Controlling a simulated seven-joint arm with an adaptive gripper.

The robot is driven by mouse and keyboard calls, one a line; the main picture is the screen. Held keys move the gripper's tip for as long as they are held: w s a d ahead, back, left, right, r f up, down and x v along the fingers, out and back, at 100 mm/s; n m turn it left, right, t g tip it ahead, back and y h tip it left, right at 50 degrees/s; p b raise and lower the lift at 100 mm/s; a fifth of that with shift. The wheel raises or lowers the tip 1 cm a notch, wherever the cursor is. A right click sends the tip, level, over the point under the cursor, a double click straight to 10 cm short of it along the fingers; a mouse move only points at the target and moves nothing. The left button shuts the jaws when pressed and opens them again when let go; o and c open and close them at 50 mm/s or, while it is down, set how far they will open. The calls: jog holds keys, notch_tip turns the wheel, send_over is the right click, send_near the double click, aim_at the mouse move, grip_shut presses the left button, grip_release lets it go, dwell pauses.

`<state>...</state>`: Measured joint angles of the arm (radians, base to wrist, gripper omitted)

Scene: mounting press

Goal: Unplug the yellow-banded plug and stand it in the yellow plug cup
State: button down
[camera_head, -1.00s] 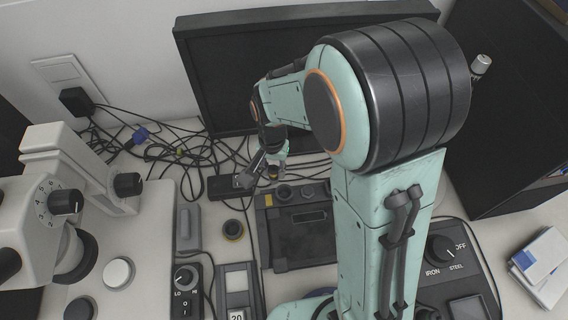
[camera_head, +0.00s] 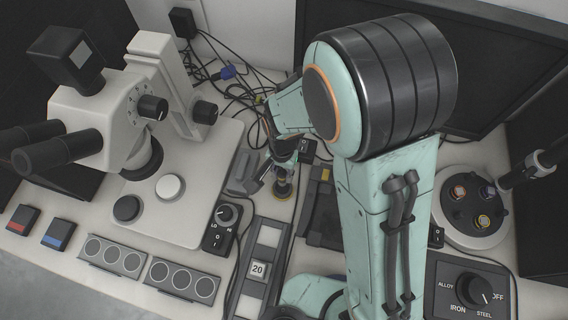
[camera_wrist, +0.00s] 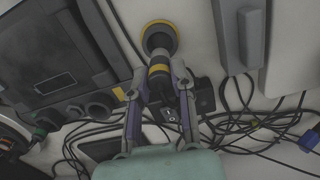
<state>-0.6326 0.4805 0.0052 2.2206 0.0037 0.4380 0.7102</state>
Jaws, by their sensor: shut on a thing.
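The yellow-banded plug (camera_wrist: 160,73) is dark and sits between the fingers of my gripper (camera_wrist: 160,84) in the wrist view. My gripper is shut on it. The plug's far end overlaps the mouth of the yellow plug cup (camera_wrist: 158,28), a dark round cup with a yellow ring. I cannot tell how deep the end is in the cup. In the head view my gripper (camera_head: 281,165) is directly over the cup (camera_head: 283,189), and the plug is mostly hidden by the fingers.
A black power strip (camera_wrist: 204,95) with cables lies behind the cup. A grey bar-shaped device (camera_wrist: 239,40) stands on one side and the dark press unit (camera_wrist: 62,58) on the other. The microscope (camera_head: 150,95) stands at the left in the head view.

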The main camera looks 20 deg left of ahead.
aim_at(282, 182)
jog(key=shift+f, duration=0.15)
dwell(0.3)
jog(key=shift+f, duration=0.3)
jog(key=shift+f, duration=0.15)
jog(key=shift+f, duration=0.6)
jog(key=shift+f, duration=0.25)
jog(key=shift+f, duration=0.85)
jog(key=shift+f, duration=0.25)
dwell(0.4)
jog(key=shift+c, duration=1.6)
grip_release()
